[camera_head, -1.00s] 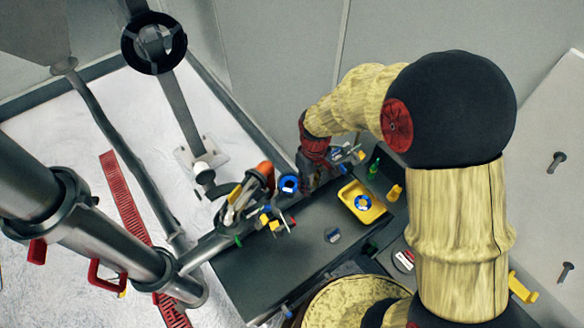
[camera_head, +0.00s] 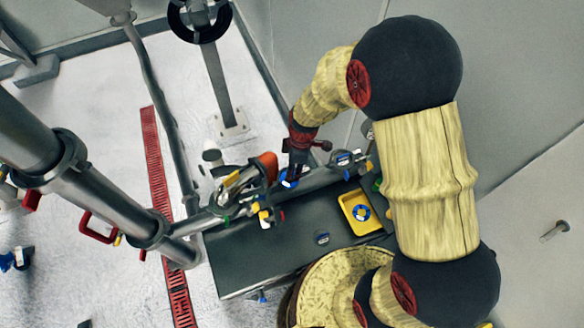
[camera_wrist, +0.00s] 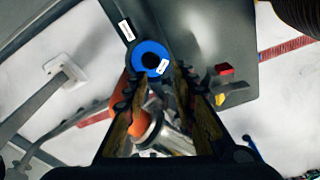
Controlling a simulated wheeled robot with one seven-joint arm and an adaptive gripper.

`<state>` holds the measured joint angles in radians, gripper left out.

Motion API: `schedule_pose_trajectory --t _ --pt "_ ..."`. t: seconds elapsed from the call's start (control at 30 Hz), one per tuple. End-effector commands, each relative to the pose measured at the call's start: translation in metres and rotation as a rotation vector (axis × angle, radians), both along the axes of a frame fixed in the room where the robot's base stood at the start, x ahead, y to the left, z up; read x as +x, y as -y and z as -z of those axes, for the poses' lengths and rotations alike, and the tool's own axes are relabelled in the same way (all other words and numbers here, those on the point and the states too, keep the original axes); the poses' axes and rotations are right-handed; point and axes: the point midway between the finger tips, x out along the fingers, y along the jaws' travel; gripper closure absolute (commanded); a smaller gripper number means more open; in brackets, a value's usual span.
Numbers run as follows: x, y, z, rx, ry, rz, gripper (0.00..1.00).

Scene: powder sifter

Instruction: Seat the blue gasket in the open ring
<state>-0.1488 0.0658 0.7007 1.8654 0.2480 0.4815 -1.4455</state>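The blue gasket (camera_wrist: 151,59) is a ring with a dark hole and a small white label. In the wrist view it lies just beyond my fingertips, with a dark rim showing around part of it; this looks like the open ring (camera_wrist: 131,56), but I cannot tell whether it is fully seated. My gripper (camera_wrist: 157,74) is open, its fingers apart, with no clear grip on the gasket. In the head view the gasket (camera_head: 289,178) shows small below my gripper (camera_head: 297,172), which partly hides it.
A yellow tray (camera_head: 349,200) holding a blue-and-white round piece is on the dark table (camera_head: 270,250). An orange-handled tool cluster (camera_head: 267,165) stands close left of my gripper. Grey pipes (camera_head: 110,205) run at left.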

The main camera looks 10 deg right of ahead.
Motion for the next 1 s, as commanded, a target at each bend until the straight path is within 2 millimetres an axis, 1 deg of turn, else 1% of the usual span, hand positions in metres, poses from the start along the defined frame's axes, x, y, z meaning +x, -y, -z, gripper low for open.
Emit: schedule_pose_trajectory --t 0.3,0.43,0.57,0.8,1.0 --pt "0.0 0.0 0.0 0.0 0.0 -0.004 0.73" --pt "0.0 -0.001 0.006 0.0 -0.001 -0.003 0.73" --pt "-0.001 -0.003 0.023 0.0 -0.004 -0.001 0.73" --pt "0.001 -0.007 0.057 0.0 -0.003 -0.003 0.73" --pt "0.001 -0.009 0.074 -0.001 -0.002 -0.003 0.73"
